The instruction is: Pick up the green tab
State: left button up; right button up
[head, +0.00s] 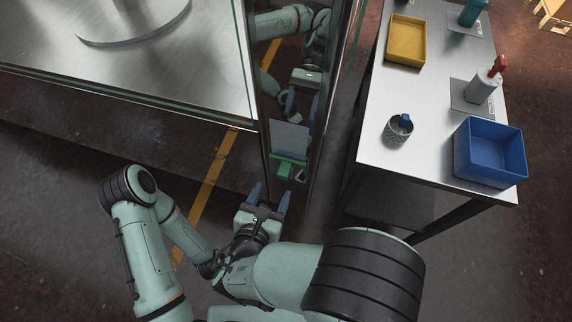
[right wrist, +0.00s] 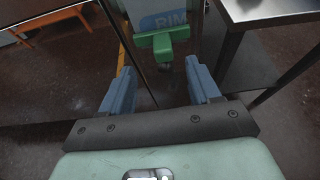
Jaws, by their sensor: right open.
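The green tab (head: 285,169) sits at the lower edge of a pale card, low in a tall dark glossy frame. In the right wrist view the green tab (right wrist: 162,42) is a T shape with a wide bar and a block below it. My right gripper (head: 270,197) is open and empty, just short of the tab in the head view. In the right wrist view its blue fingers (right wrist: 160,85) stand apart, with the tab ahead of them, roughly centred, not between them. My left gripper is not visible.
A steel table (head: 437,112) on the right holds a yellow tray (head: 405,41), a blue bin (head: 490,152), a mesh cup (head: 398,130) and bottles. A metal platform (head: 120,60) is at upper left. The glossy frame (head: 262,110) shows reflections of my arm.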

aim_at(282, 176)
jog(key=x, duration=0.8)
jog(key=shift+w+d+f, duration=0.2)
jog(key=shift+d+f, duration=0.1)
grip_shut()
